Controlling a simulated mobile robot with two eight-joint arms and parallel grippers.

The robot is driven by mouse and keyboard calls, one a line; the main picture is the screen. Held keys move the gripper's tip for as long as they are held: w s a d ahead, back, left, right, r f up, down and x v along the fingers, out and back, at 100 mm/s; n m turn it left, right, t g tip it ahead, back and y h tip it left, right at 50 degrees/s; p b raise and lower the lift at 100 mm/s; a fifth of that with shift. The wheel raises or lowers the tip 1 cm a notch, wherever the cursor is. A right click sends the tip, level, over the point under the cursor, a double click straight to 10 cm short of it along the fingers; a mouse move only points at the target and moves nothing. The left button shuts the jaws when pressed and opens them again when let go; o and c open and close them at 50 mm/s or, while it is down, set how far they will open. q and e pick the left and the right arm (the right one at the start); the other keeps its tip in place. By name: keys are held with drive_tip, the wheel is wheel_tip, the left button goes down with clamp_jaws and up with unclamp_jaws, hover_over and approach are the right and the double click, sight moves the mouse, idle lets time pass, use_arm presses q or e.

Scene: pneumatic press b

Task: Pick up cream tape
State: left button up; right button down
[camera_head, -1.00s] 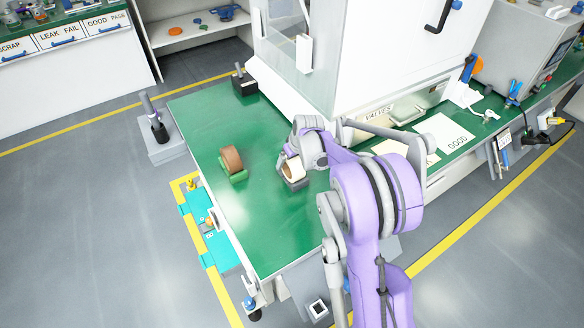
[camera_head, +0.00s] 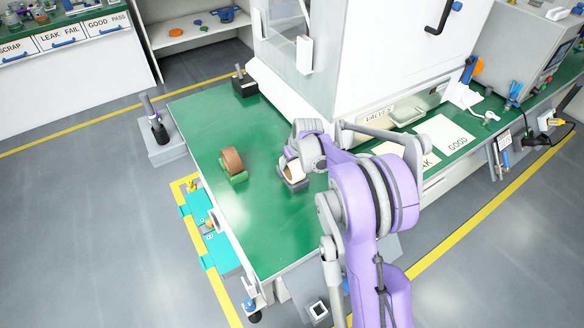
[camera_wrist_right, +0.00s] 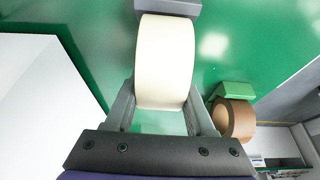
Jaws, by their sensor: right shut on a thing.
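The cream tape (camera_head: 294,170) is a wide pale roll at its grey dispenser (camera_head: 293,185) on the green table. In the right wrist view the cream tape (camera_wrist_right: 165,62) sits between the two fingers, with the grey dispenser (camera_wrist_right: 168,7) at the top edge. My right gripper (camera_head: 287,162) is shut on the cream tape, one finger on each side; in the right wrist view the right gripper (camera_wrist_right: 160,108) shows both fingers along the roll's sides. I cannot tell whether the roll is clear of the dispenser. My left gripper is not in view.
A brown tape roll (camera_head: 232,160) in a green dispenser (camera_head: 235,178) stands left of the cream tape. The white press cabinet (camera_head: 340,50) rises behind. Papers marked GOOD (camera_head: 444,136) lie to the right. The table's front left (camera_head: 265,240) is clear.

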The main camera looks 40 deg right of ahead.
wheel_tip(320, 180, up, 10)
drive_tip(key=shift+r+p, duration=0.1)
drive_tip(key=shift+p, duration=0.4)
drive_tip(key=c, duration=0.8)
unclamp_jaws()
drive_tip(key=c, duration=0.6)
drive_tip(key=shift+c, duration=0.2)
drive_tip(key=s+a+f+p, duration=0.1)
drive_tip(key=a+f+p, duration=0.1)
drive_tip(key=a, duration=0.6)
drive_tip(key=s+a+f+p, duration=0.2)
drive_tip(key=a, duration=0.6)
drive_tip(key=s+a+f+n+p, duration=0.1)
drive_tip(key=s+a+f+p, duration=0.1)
drive_tip(key=a, duration=0.7)
drive_tip(key=shift+p, duration=0.3)
drive_tip(key=shift+s, duration=0.1)
